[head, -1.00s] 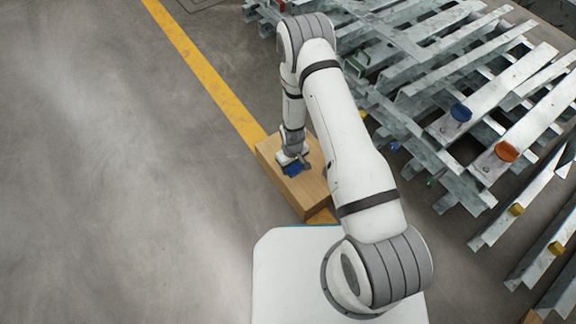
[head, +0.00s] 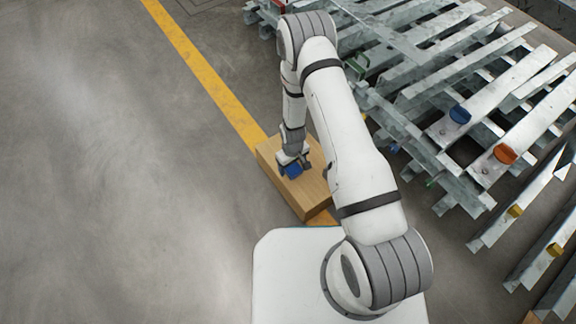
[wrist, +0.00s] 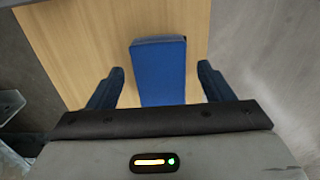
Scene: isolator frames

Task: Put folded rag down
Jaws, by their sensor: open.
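The folded rag (wrist: 162,72) is a blue block-shaped bundle lying on a light wooden surface in the wrist view. In the head view the rag (head: 291,170) shows partly below the wrist, on top of the wooden box (head: 312,196). My gripper (wrist: 162,80) is open, with one dark finger on each side of the rag and a visible gap to both. In the head view my gripper (head: 296,163) is over the box top, and its fingers are mostly hidden.
Galvanized metal frames (head: 480,110) with blue and orange knobs fill the right side. A yellow floor line (head: 205,75) runs to the box. The grey floor (head: 110,180) on the left is clear.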

